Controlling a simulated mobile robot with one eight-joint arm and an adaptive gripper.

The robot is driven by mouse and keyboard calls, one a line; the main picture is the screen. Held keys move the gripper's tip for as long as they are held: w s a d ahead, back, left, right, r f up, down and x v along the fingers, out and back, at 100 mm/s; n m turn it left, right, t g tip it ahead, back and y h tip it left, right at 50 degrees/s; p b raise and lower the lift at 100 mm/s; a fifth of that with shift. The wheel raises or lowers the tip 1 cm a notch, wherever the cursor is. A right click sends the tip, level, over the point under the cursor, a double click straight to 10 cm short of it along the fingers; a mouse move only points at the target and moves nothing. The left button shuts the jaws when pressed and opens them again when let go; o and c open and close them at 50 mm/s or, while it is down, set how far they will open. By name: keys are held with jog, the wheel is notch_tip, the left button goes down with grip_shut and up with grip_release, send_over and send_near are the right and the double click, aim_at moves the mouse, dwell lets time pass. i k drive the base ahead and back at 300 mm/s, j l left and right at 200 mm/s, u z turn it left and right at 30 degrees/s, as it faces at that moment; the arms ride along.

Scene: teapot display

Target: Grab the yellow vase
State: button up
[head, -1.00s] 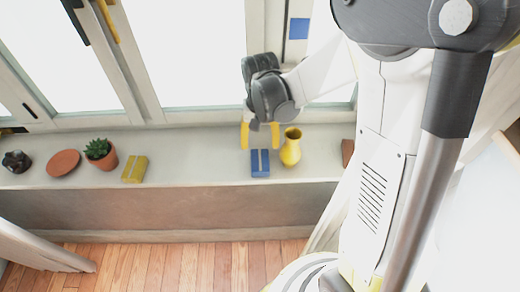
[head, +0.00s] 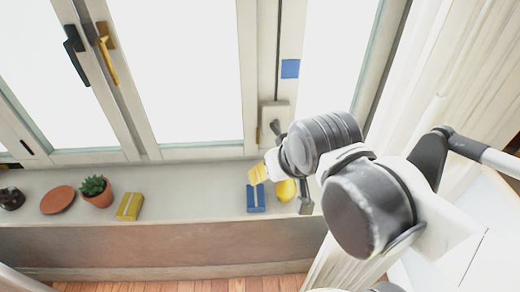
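The yellow vase (head: 286,190) stands on the grey sill, just right of the blue block (head: 256,198). Only part of its yellow body shows in the head view; my gripper and wrist cover its upper part. My gripper (head: 262,174) is over the sill, at the upper left of the vase in the picture. One yellow finger pad shows above the blue block; the other finger is not clearly visible. I cannot tell the gap between the fingers or whether they touch the vase.
A yellow block (head: 129,206), a potted succulent (head: 96,191), a terracotta saucer (head: 58,200) and a dark pot (head: 11,197) stand along the sill to the left. Windows (head: 180,70) rise behind it. The sill between the yellow and blue blocks is clear.

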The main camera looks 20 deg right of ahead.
aim_at(285, 190)
jog(key=k+j+z, duration=0.2)
jog(key=z, duration=0.2)
jog(key=k+z, duration=0.75)
jog(key=k, duration=0.05)
